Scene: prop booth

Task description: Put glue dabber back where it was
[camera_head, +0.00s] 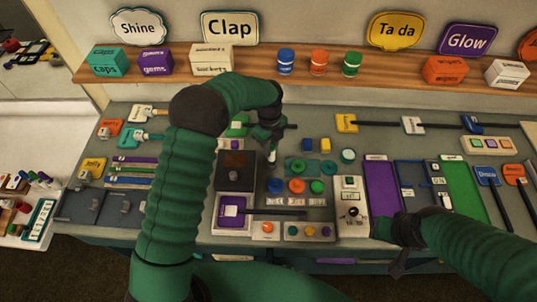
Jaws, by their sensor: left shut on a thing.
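My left gripper (269,137) hangs over the middle of the bench, fingers pointing down. It is shut on a small, slim, pale thing (272,155), probably the glue dabber, which is held upright. The thing's lower end is just above or behind a small dark teal round piece (275,185); I cannot tell whether they touch. My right gripper (398,262) is low at the bench's front edge, dark and partly hidden by its own wrist; its fingers cannot be made out.
A white switch box (350,205) stands further right. A shelf (385,65) with boxes and cups runs behind.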

